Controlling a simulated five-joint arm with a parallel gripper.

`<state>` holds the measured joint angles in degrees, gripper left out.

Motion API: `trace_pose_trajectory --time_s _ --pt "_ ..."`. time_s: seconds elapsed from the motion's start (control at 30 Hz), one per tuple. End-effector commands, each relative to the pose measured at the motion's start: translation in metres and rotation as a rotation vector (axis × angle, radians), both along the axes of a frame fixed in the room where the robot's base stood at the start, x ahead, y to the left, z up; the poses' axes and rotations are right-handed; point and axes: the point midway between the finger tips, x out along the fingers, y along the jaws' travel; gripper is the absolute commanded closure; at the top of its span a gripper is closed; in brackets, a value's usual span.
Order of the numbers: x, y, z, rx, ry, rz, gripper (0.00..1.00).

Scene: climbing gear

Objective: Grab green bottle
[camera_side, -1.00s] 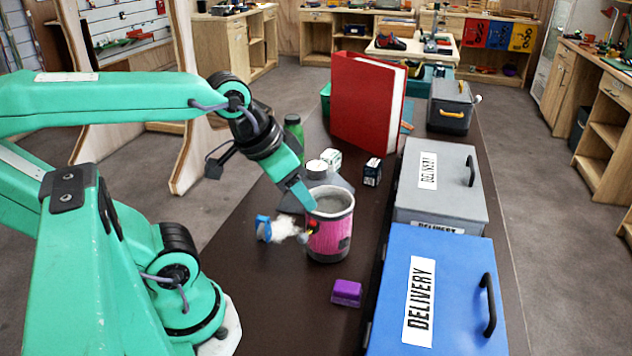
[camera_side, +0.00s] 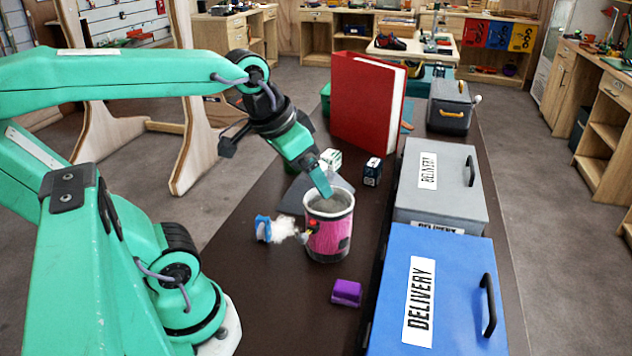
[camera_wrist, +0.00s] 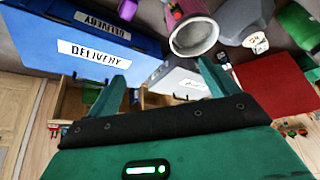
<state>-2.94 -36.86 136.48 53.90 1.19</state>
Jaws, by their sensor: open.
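A green shape (camera_wrist: 297,26) at the upper right of the wrist view looks like this bottle, cut off by the frame edge. My gripper (camera_side: 324,190) is tilted down over the rim of the pink chalk bag (camera_side: 329,241) in the side view. In the wrist view my gripper (camera_wrist: 162,76) has its two fingers spread, with nothing between them. The bottle lies well to the right of the fingers there.
A red binder (camera_side: 366,104) stands upright behind the gripper. Grey (camera_side: 437,184) and blue (camera_side: 432,293) delivery boxes line the right. A purple block (camera_side: 346,292) lies in front, with bare table around it.

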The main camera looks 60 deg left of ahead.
Motion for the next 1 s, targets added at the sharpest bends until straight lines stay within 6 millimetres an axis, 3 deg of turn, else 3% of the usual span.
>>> trace_pose_trajectory --time_s 0.5,1.0 --pt "0.092 0.069 0.05 0.014 0.113 0.113 0.14" --pt "0.17 0.169 0.056 0.003 0.218 0.216 0.14"
